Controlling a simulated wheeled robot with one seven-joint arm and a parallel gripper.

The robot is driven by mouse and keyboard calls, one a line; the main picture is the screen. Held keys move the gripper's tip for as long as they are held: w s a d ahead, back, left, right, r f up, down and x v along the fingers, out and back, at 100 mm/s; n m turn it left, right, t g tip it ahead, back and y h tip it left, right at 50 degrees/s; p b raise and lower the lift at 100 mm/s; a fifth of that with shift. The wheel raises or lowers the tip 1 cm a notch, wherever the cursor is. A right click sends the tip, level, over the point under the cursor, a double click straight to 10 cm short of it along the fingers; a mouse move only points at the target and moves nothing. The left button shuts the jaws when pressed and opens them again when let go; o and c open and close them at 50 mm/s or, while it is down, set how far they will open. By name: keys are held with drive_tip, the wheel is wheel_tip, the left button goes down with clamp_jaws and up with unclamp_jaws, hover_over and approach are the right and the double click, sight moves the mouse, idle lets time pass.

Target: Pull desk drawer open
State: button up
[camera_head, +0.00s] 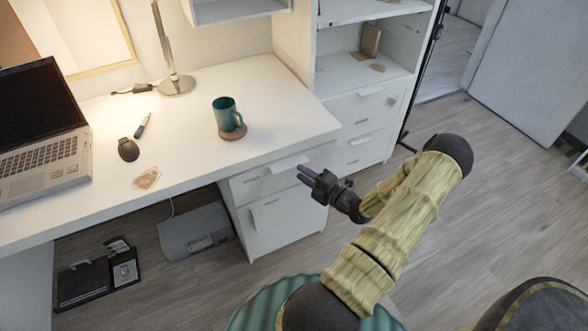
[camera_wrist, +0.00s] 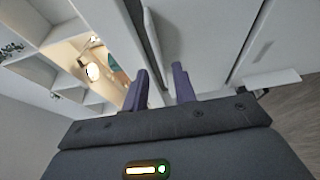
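The white desk (camera_head: 190,154) has a drawer unit under its right end. Its top drawer (camera_head: 248,185) appears closed, with a pale protruding handle (camera_head: 289,163). A lower drawer front (camera_head: 285,215) is below it. My gripper (camera_head: 302,173) is just in front of the top drawer, close to the handle's right end. In the wrist view, my gripper's purple fingers (camera_wrist: 161,76) are apart, with a visible gap. A pale strip (camera_wrist: 153,45), possibly the handle, runs towards this gap. I cannot tell whether the fingers touch it.
A teal mug (camera_head: 226,115) stands on a coaster near the desk's right edge. A laptop (camera_head: 45,140) and lamp (camera_head: 175,80) are on the desk. A white shelf unit (camera_head: 355,75) stands at the back right. Floor on the right is largely clear.

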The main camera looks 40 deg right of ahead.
sight(293, 167)
drive_tip(key=w, duration=0.4)
drive_tip(key=shift+w+a, duration=0.25)
drive_tip(key=shift+a, duration=0.1)
clamp_jaws()
